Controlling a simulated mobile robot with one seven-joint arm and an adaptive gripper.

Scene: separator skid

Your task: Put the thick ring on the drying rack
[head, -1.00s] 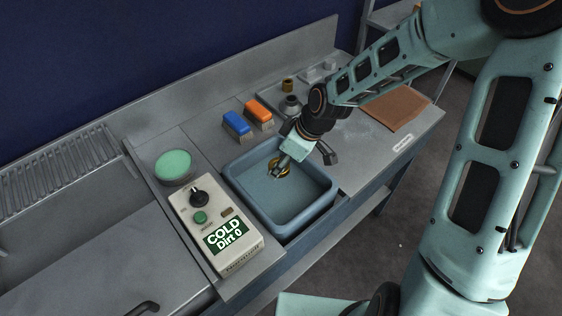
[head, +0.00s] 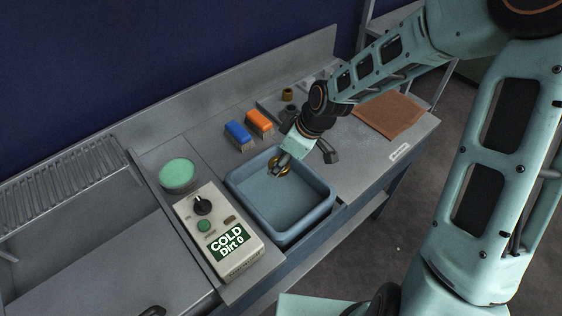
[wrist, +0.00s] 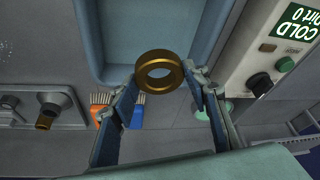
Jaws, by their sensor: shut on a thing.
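The thick ring (wrist: 141,82) is brass-coloured and sits between my gripper's fingertips (wrist: 160,84) in the wrist view. My gripper is shut on it. In the head view my gripper (head: 282,160) holds the ring (head: 279,172) over the far side of the blue-grey basin (head: 238,194). The gripper partly hides the ring there. The drying rack (head: 62,185) is the ribbed metal grid at the far left of the bench, and nothing lies on its visible part.
A control box (head: 219,232) reading "COLD Dirt 0" stands left of the basin, with a green round pad (head: 178,173) behind it. Blue (head: 239,133) and orange (head: 259,121) brushes stand behind the basin. A brown mat (head: 390,115) lies at right.

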